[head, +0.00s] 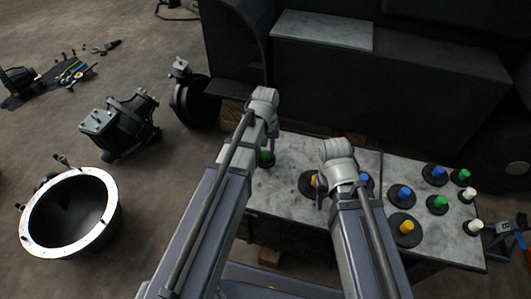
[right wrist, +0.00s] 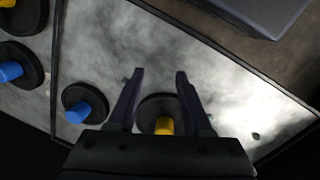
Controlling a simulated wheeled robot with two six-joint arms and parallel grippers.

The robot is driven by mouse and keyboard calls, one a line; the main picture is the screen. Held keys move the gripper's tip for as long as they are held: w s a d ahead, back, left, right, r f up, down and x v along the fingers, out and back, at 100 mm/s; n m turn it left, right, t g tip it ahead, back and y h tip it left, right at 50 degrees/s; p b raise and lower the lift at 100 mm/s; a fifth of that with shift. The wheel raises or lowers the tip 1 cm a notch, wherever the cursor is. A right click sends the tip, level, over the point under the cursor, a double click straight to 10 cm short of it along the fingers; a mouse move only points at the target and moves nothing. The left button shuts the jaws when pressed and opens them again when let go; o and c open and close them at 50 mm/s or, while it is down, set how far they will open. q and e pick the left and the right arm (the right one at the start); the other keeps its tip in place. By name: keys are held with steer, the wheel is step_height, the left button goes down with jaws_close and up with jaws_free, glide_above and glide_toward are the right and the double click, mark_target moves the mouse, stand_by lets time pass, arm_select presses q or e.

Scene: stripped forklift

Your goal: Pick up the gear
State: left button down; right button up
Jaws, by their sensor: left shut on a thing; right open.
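Several gears, dark discs with coloured pegs, lie on the grey table. My left gripper (head: 269,130) is at the table's left end, shut on a green-pegged gear (head: 265,160); arm and wrist partly hide the grip, and I cannot tell whether the gear is lifted. My right gripper (head: 320,191) is open above a yellow-pegged gear (head: 306,184). In the right wrist view this gear (right wrist: 153,107) shows between the spread fingers of the right gripper (right wrist: 159,74), with nothing gripped. A blue-pegged gear (right wrist: 77,113) lies to its left there.
More blue-, green-, yellow- and white-pegged pieces stand on the table's right half (head: 458,222). The dark forklift body (head: 400,75) rises behind the table. A large bowl-shaped housing (head: 68,212) and other parts lie on the floor at left.

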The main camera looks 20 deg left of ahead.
step_height(320, 180, up, 10)
steer(key=p, duration=0.9)
steer(key=shift+p, duration=0.3)
steer(key=shift+s+a+f, duration=0.1)
steer(key=shift+s+f, duration=0.05)
